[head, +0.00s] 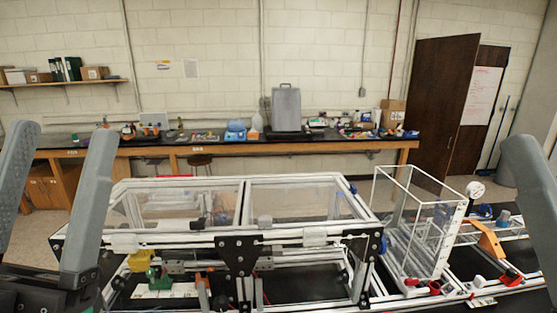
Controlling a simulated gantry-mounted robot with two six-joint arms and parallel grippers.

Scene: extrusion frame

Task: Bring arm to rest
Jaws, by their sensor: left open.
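My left gripper (62,133) is at the left edge of the head view. Its two grey fingers point up and stand wide apart, with nothing between them. It is in front of the left end of the extrusion frame (190,242). A grey finger-like part of my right gripper (533,180) shows at the right edge. Its other finger is out of view, so its opening cannot be told. Both arms are mostly cut off by the picture edges.
The frame has clear panels and black brackets. A tall clear box with white edges (408,210), a gauge (475,189) and an orange bracket (489,240) stand at its right. Behind are a long workbench (240,147) and a brown door (445,90).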

